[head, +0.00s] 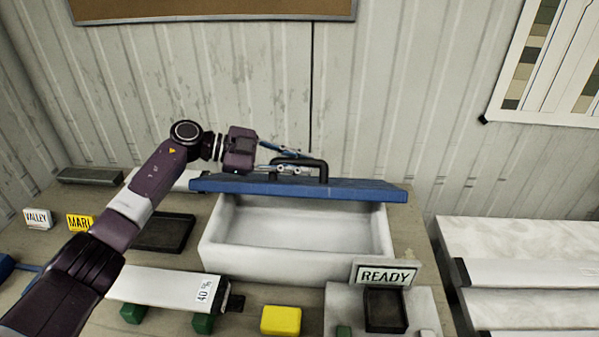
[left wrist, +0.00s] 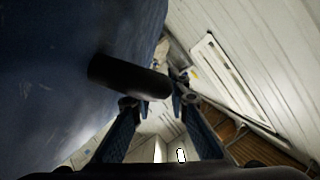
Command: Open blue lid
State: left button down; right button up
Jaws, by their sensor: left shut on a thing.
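The blue lid (head: 350,190) is raised and tilted up at the back of a white box (head: 300,263), whose inside shows and looks empty. A black handle (head: 322,168) stands on the lid. My left gripper (head: 296,168) is at the handle, shut on it. In the left wrist view the dark handle bar (left wrist: 130,77) lies by the fingertips (left wrist: 160,105), with the blue lid filling the left side (left wrist: 50,70). My right gripper is not in view.
A READY sign (head: 385,274) with a black block (head: 385,310) stands front right. A yellow block (head: 281,320) and a white core liner (head: 165,287) on green supports lie in front. A black tray (head: 166,233) is left of the box. White liners (head: 530,270) stand at right.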

pick_arm(q)
jog(key=shift+w+r, duration=0.2)
jog(key=shift+w, duration=0.1)
jog(key=c, duration=1.8)
grip_release()
jog(key=shift+f, duration=0.15)
jog(key=shift+c, duration=0.2)
jog(key=shift+a, duration=0.1)
notch_tip(320, 180, up, 4)
send_over(253, 179)
jog(key=shift+w+f, duration=0.15)
jog(key=shift+c, duration=0.5)
